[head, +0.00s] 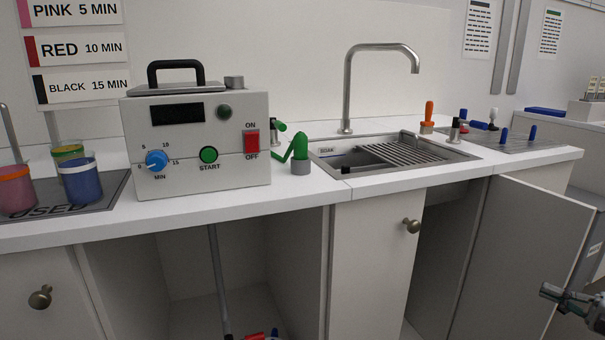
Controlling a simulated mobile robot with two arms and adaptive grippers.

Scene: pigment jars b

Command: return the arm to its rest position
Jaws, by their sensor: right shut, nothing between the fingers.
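My right gripper (552,293) comes in from the lower right edge of the head view. It is shut and empty, in front of the open cabinet door (525,255) and below the counter's level. Only its end part shows; the rest of the arm is outside the picture. My left gripper is not in view.
The white counter (340,185) carries a grey timer machine (195,180), a sink (345,180) with a tall faucet (348,85), and jars of blue (82,182) and red (15,192) liquid on a "USED" mat. The cabinet door stands open near my right gripper.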

